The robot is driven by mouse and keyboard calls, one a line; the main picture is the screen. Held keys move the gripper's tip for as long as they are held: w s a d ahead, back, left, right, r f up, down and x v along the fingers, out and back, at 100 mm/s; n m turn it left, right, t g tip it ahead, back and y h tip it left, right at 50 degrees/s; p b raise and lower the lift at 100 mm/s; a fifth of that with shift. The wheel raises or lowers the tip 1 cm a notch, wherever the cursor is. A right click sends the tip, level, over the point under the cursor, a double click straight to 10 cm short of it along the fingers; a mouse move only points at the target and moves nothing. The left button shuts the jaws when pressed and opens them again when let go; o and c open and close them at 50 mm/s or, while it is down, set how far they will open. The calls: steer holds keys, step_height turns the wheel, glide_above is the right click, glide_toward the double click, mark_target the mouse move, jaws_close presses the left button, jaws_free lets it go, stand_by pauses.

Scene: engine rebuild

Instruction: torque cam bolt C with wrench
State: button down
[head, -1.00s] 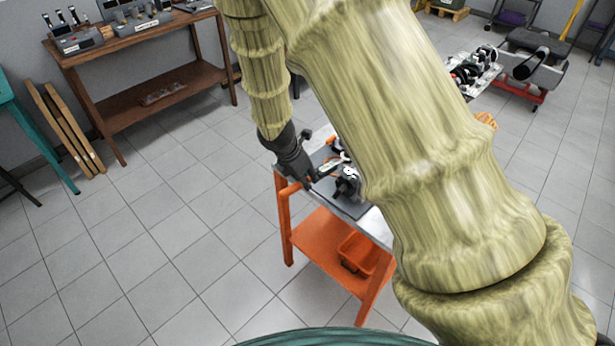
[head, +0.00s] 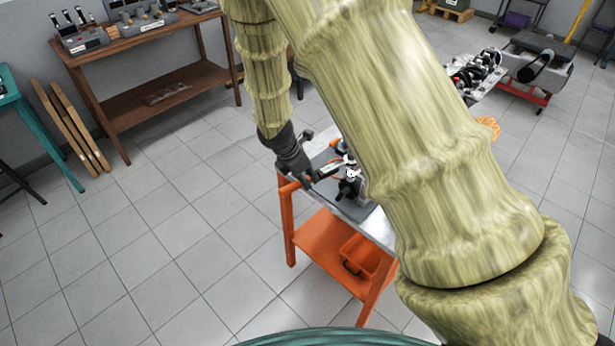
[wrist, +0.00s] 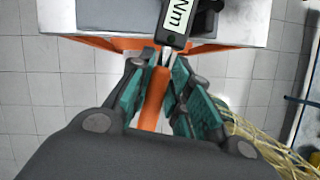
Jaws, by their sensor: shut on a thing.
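My gripper (wrist: 152,85) is shut on the orange handle of the torque wrench (wrist: 153,98). The wrench's dark body, with a white "Nm" label (wrist: 176,20), points away over the edge of the cart top. In the head view my gripper (head: 310,180) is at the near left corner of the orange cart (head: 289,225), and the wrench label (head: 327,171) shows just beyond it. A small black and silver engine assembly (head: 350,184) stands on a grey mat on the cart, close to the wrench. Cam bolt C cannot be made out. My arm hides the cart's right part.
An orange bin (head: 362,256) sits on the cart's lower shelf. A brown workbench (head: 150,50) with tools stands at the back left. Boards (head: 72,130) lean beside it. More engine parts (head: 475,70) lie at the back right. Tiled floor left of the cart is clear.

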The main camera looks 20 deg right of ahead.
steer(key=shift+w+m+p, duration=0.4)
steer(key=shift+w, duration=0.25)
steer(key=shift+w+a+m+g+p, duration=0.1)
steer(key=shift+w+m+g+p, duration=0.35)
steer(key=shift+w+p, duration=0.3)
stand_by(1.8)
steer(key=shift+w+m+g+p, duration=0.35)
steer(key=shift+w+m+p, duration=0.25)
steer(key=shift+w+m, duration=0.65)
stand_by(3.5)
